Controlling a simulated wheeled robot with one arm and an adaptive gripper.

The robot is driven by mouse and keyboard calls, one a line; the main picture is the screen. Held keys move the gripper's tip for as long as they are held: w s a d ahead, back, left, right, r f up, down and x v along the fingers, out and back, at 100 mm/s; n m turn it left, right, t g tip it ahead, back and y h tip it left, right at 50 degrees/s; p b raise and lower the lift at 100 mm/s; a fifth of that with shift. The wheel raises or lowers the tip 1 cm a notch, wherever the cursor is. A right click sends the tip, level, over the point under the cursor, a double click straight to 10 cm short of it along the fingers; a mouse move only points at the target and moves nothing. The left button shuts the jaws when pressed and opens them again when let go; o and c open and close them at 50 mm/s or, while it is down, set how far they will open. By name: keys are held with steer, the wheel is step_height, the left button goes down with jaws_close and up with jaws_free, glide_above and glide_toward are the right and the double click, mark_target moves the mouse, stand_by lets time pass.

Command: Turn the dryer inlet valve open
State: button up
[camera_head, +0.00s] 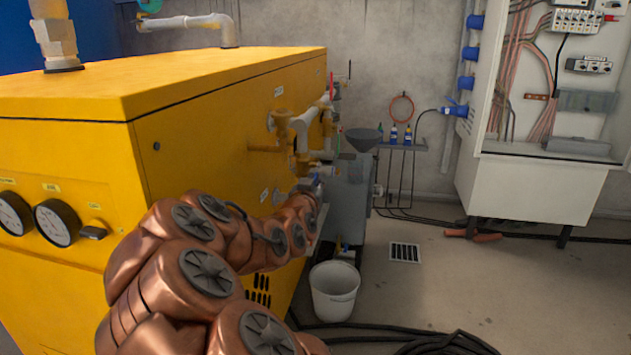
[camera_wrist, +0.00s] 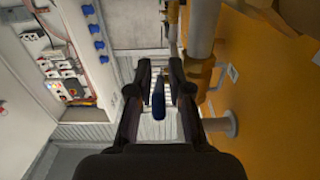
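My gripper (camera_wrist: 158,75) is open in the wrist view, with one dark finger on each side. A blue lever handle (camera_wrist: 158,100) shows in the gap between the fingers, and I see space on both sides of it. I cannot tell how deep it sits between them. In the head view a small blue part (camera_head: 316,178) shows by the pipes just past the end of my copper arm, which hides most of the gripper. No readable label confirms which valve is the dryer inlet valve.
The yellow cabinet (camera_head: 220,125) with pipes on its side stands close to my arm. A red lever (camera_head: 331,85) is higher up. A white bucket (camera_head: 334,292) and black hose (camera_head: 445,345) are on the floor. An open electrical cabinet (camera_head: 525,185) stands right; floor between is mostly clear.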

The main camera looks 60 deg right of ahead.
steer(key=shift+w+d, duration=0.1)
steer(key=shift+d, duration=0.1)
steer(key=shift+c, duration=0.3)
jaws_close()
